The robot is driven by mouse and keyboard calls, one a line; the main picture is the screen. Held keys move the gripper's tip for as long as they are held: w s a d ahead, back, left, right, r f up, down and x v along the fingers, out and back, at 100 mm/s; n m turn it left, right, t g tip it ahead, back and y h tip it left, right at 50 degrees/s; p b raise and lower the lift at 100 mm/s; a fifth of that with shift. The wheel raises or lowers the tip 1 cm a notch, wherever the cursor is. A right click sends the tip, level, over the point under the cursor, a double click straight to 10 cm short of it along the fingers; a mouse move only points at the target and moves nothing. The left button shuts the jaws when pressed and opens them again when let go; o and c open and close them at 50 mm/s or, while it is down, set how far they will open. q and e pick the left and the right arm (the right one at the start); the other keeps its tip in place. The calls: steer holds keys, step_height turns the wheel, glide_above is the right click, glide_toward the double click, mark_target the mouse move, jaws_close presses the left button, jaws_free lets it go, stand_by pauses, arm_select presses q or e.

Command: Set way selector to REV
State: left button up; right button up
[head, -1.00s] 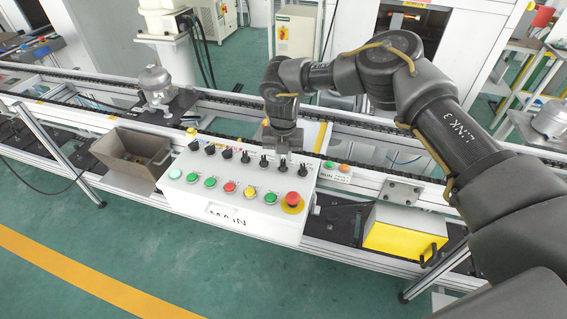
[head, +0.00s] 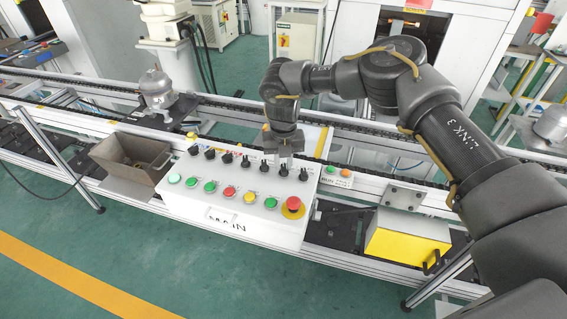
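A white control panel (head: 230,222) marked MAIN has a row of black selector knobs along its back. Their labels are too small to read, so I cannot tell which is the way selector. My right gripper (head: 284,157) points down over the right part of that row. It is at or just above the knob second from the right (head: 283,170); I cannot tell whether it touches. Its fingers are too small and dark to show whether they are open or shut. My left gripper is not in view.
The panel's front row has coloured buttons and a red emergency stop (head: 293,204). A small box with green and orange buttons (head: 337,176) stands to the right. A metal bin (head: 130,160) is at left, a yellow-fronted box (head: 407,240) at right. The conveyor (head: 220,104) runs behind.

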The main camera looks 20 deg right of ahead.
mark_target(283, 166)
steer(key=shift+o, duration=1.4)
steer(key=shift+s, duration=0.1)
steer(key=shift+r, duration=0.3)
step_height(283, 166, up, 10)
steer(key=b, duration=0.3)
